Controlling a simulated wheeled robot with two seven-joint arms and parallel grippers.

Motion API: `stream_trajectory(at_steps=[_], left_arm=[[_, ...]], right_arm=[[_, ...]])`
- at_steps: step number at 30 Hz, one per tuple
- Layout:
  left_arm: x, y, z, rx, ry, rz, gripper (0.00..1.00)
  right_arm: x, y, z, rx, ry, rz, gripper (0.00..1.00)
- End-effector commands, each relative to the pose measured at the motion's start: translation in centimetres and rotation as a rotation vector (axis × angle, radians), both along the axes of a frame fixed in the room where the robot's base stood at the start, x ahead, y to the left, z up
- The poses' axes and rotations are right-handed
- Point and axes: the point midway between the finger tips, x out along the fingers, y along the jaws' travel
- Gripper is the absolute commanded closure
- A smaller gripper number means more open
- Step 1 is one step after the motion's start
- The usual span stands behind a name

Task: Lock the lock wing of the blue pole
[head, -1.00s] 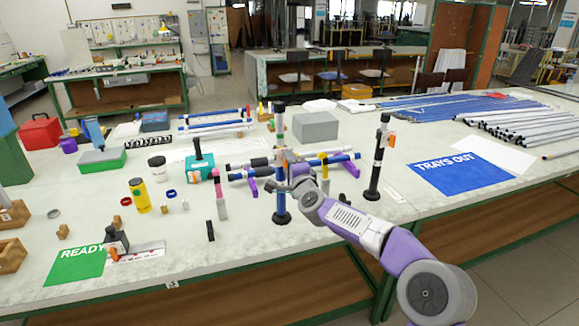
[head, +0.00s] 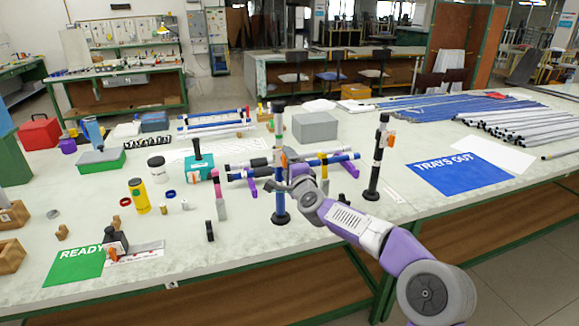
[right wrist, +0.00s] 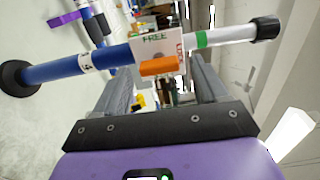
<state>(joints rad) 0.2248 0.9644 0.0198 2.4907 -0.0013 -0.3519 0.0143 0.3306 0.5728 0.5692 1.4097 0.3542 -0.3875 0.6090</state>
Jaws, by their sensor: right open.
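The blue pole (head: 281,206) stands upright on a round black base near the front middle of the table. In the right wrist view the pole (right wrist: 58,69) crosses the picture, with its black cap at right. A white plate (right wrist: 146,48) on it is marked FREE, with a second word, apparently LOCK, at its right edge. The orange lock wing (right wrist: 158,66) lies roughly along the pole in front of this plate. My right gripper (head: 287,172) is at the pole's mid height. In the right wrist view its jaws (right wrist: 160,76) are apart, one on each side of the wing. My left gripper is out of view.
A black pole (head: 376,165) with an orange wing stands to the right. Blue and dark rods on purple supports (head: 351,170) lie behind the gripper. A pink-topped post (head: 220,196) stands to the left. The blue TRAYS OUT mat (head: 460,173) is clear.

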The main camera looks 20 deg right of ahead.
Motion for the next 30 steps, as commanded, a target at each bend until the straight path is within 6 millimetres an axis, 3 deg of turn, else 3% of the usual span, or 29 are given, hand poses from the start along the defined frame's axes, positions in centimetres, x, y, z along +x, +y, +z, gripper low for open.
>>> stream_trajectory(at_steps=[5,18,30], left_arm=[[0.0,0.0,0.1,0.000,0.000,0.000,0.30],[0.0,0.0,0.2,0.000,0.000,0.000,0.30],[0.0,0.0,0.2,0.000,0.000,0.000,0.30]], right_arm=[[-1.0,-0.2,0.1,-0.001,0.000,-0.002,0.28],[-6.6,-0.3,0.1,-0.002,0.000,-0.001,0.28],[-7.6,-0.2,0.0,0.001,0.000,0.000,0.28]])
